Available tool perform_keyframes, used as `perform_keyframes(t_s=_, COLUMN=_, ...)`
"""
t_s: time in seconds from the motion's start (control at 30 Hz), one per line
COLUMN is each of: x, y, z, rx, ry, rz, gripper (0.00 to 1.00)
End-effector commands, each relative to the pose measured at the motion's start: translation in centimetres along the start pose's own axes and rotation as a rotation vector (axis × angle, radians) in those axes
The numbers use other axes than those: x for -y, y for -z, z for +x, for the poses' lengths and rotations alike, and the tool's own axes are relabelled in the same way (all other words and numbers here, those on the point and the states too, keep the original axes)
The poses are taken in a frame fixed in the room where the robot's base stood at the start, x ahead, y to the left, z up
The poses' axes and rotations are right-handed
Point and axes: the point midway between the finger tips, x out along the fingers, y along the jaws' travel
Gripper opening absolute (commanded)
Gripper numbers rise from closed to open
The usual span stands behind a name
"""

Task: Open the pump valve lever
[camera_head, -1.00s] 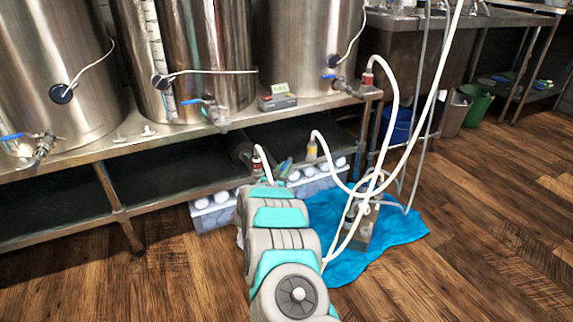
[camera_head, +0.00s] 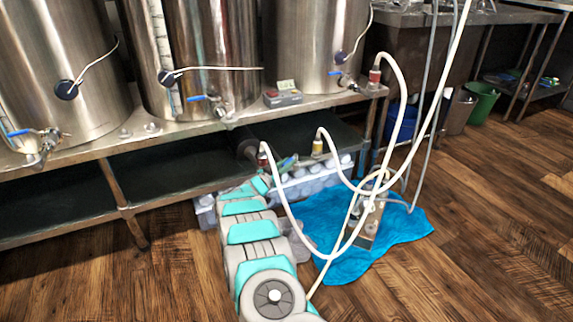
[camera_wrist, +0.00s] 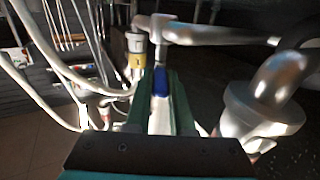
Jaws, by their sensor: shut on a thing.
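The pump valve lever (camera_wrist: 161,82) has a blue handle and shows in the wrist view between the two green fingers of my gripper (camera_wrist: 158,92). My gripper is shut on it. Metal pipe fittings (camera_wrist: 262,108) stand close to the right of the fingers. A yellow-banded hose connector (camera_wrist: 136,52) is just beyond them to the left. In the head view, my arm reaches under the steel bench, and my gripper is small and partly hidden by the arm there. The pump body is mostly hidden.
White hoses (camera_head: 303,243) loop close to the right of my arm. A crate (camera_head: 305,183) of pale round items stands behind it. A blue cloth (camera_head: 385,247) with a metal device lies on the floor at right. Steel kettles (camera_head: 215,60) stand on the bench. The wooden floor in front is clear.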

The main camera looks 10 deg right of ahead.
Motion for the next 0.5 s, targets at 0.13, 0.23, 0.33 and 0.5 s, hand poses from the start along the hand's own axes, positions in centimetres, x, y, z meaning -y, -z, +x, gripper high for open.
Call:
perform_keyframes(t_s=0.13, x=0.14, y=0.16, z=-0.01, rx=-0.002, ry=0.004, rz=0.0, gripper=0.24)
perform_keyframes(t_s=0.23, x=0.11, y=0.14, z=0.0, rx=-0.002, ry=0.003, rz=0.0, gripper=0.36)
perform_keyframes(t_s=0.33, x=0.08, y=0.11, z=0.0, rx=-0.002, ry=0.002, rz=0.0, gripper=0.47)
perform_keyframes(t_s=0.5, x=0.04, y=0.07, z=0.01, rx=-0.001, ry=0.002, rz=0.0, gripper=0.51)
